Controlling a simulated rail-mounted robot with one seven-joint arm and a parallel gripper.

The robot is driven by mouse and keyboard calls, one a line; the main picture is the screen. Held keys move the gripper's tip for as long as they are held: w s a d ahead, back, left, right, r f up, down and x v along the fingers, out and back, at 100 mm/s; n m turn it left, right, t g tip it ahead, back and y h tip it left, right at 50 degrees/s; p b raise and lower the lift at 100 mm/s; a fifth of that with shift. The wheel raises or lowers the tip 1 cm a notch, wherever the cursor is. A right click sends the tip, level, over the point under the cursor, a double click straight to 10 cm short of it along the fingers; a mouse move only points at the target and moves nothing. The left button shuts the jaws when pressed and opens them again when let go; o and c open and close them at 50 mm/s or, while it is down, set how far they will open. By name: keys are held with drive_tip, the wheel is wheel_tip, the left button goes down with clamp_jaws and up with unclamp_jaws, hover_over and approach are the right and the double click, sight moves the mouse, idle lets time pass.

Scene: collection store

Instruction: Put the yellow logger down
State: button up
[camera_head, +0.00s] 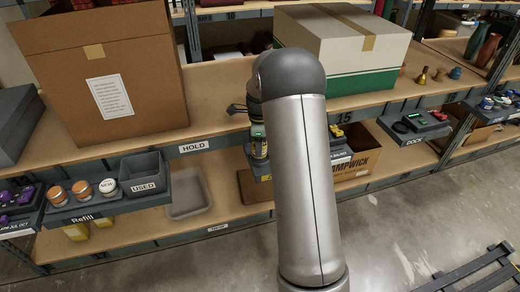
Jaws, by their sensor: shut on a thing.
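My grey arm reaches down across the middle of the view and hides most of my gripper (254,112). Only dark parts of the gripper show at the left edge of the arm, above the shelf front. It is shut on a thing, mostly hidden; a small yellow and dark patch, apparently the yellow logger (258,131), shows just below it. I cannot tell whether this touches anything underneath. Small yellow items (336,131) also show just right of the arm, on a tray with a partly hidden label (340,159).
A HOLD label (193,147) marks the shelf edge. The Refill tray (95,212), USED bin (143,187), empty grey tray (187,212) and DOCK tray (415,130) sit along the front. Bare shelf lies left of the arm.

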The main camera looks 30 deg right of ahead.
drive_tip(key=shift+f, duration=1.05)
drive_tip(key=shift+f, duration=0.35)
drive_tip(key=o, duration=1.1)
drive_tip(key=shift+s, duration=0.1)
